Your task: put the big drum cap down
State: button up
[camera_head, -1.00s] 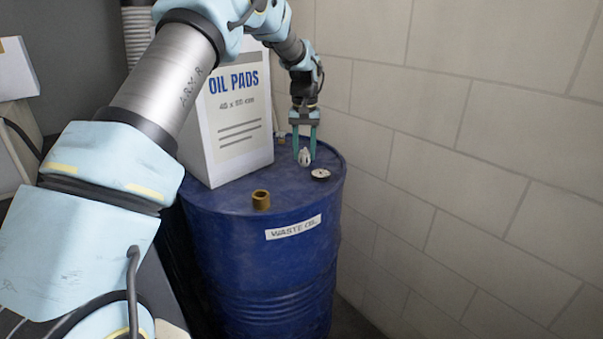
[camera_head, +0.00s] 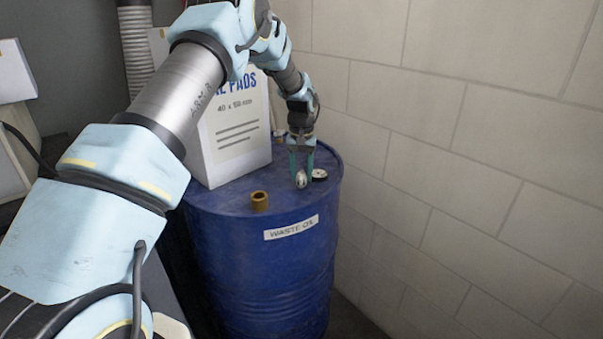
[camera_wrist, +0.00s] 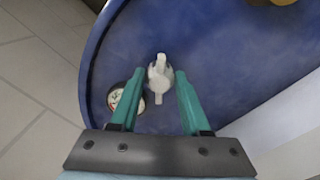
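A pale, whitish cap (camera_head: 301,180) with a raised grip sits between the fingertips of my gripper (camera_head: 301,172), over the top of the blue drum (camera_head: 225,203). In the wrist view, the cap (camera_wrist: 160,76) lies between the two green fingertips (camera_wrist: 160,80), which are set apart about its width. The gripper appears shut on it. The cap looks tilted in the head view. I cannot tell whether its lower edge touches the drum top.
A dark-rimmed disc with a white face (camera_head: 320,174) lies right beside the cap, partly behind the left finger in the wrist view (camera_wrist: 120,101). A brass fitting (camera_head: 260,201) stands near the front. The oil pads box (camera_head: 232,140) stands at left; a block wall (camera_head: 450,150) is at right.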

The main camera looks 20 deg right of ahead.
aim_at(301, 174)
jog(key=o, duration=0.4)
jog(key=shift+c, duration=0.2)
notch_tip(301, 174, up, 12)
jog(key=b, duration=0.4)
jog(key=s+a+n+t, duration=0.1)
jog(key=s+a, duration=0.1)
jog(key=a, duration=1)
jog(key=s+a+n, duration=0.2)
jog(key=s+a, duration=0.1)
jog(key=a, duration=1)
jog(key=s+a+f+n, duration=0.1)
jog(key=s+a+f, duration=0.3)
jog(key=s+a, duration=1)
jog(key=shift+s+n+t, duration=0.3)
jog(key=shift+s+n, duration=0.1)
